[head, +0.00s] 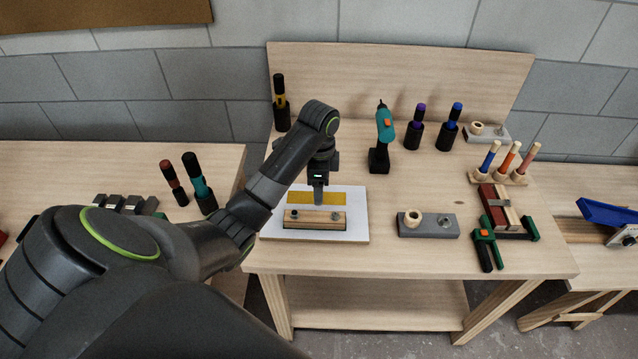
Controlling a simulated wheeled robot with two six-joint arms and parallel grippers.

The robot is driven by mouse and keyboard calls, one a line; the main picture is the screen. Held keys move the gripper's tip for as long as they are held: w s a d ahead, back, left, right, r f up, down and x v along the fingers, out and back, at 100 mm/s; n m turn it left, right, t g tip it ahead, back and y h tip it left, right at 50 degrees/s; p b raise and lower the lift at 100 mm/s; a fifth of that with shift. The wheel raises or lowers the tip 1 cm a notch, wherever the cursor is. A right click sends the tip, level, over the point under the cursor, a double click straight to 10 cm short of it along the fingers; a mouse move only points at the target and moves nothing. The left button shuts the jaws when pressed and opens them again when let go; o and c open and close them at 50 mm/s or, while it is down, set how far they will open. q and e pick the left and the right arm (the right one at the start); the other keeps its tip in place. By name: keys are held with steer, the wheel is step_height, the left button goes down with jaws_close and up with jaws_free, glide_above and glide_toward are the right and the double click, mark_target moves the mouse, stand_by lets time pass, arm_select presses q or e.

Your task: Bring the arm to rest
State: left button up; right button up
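My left arm comes in from the lower left and reaches over the workbench (540,258). Its gripper (318,198) points down above a white board (355,232) on the bench. A yellow strip (292,198) lies on the board behind the fingertips. A wooden batten piece (318,224) with two dark round spots lies in front of them. The fingers look narrow, and I see nothing clearly held between them. Whether they touch the yellow strip or the batten piece is unclear. My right gripper is not in view.
A grey block with a wooden ring (428,228) sits right of the board. A teal drill (384,135) and dark bottles (414,135) stand behind. Brushes (508,160) and a green clamp (487,245) are at the right. More bottles (200,185) stand on the left table.

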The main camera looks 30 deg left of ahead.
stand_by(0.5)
arm_select(q)
steer(key=s+d+f+n+t, duration=0.2)
steer(key=s+f+n, duration=0.45)
steer(key=s, duration=0.85)
steer(key=s+r+n+t+y, duration=0.2)
steer(key=s+n, duration=0.4)
steer(key=s, duration=0.9)
step_height(320, 180, down, 31)
steer(key=a+g+b, duration=0.1)
steer(key=g+b, duration=0.1)
steer(key=b, duration=0.4)
steer(key=s+d+f+h+b, duration=0.1)
steer(key=s+f+b, duration=0.3)
steer(key=s+f, duration=1.1)
step_height(320, 180, down, 4)
steer(key=shift+d+f+g, duration=0.15)
steer(key=shift+f+g, duration=0.05)
steer(key=shift+g, duration=0.2)
